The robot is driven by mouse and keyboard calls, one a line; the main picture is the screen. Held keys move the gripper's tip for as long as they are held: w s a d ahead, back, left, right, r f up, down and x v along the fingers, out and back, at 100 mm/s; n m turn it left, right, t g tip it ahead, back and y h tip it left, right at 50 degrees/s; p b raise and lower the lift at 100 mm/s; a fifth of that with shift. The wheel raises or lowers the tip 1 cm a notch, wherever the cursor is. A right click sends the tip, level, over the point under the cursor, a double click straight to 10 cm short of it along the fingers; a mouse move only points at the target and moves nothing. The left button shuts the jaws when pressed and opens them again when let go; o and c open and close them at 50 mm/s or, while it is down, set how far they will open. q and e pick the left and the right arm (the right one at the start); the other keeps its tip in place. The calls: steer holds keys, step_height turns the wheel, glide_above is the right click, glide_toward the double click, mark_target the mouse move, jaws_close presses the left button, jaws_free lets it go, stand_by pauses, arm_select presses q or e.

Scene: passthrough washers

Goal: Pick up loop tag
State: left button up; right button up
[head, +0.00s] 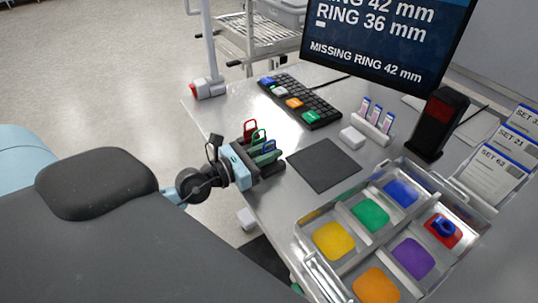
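Several loop tags stand close together near the left edge of the metal table (345,210). A red loop tag (250,130) is at the back, a green loop tag (258,138) is just in front of it, and a darker loop (268,148) is nearest. They appear to stand in a dark holder (272,169), partly hidden. My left gripper (256,160) is right against this group from the left, its fingers overlapping the lower parts of the tags. Whether it grips a tag is too small to tell. My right gripper is not in view.
A dark square mat (323,165) lies right of the tags. A keyboard (300,102) with coloured blocks is behind. A white rack (372,125) holds upright tags. A tray (335,284) with coloured pads fills the front right; a blue ring (445,227) sits on its red pad.

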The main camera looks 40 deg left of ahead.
arm_select(q)
jaws_close()
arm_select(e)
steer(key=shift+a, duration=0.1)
arm_select(q)
steer(key=shift+r, duration=0.1)
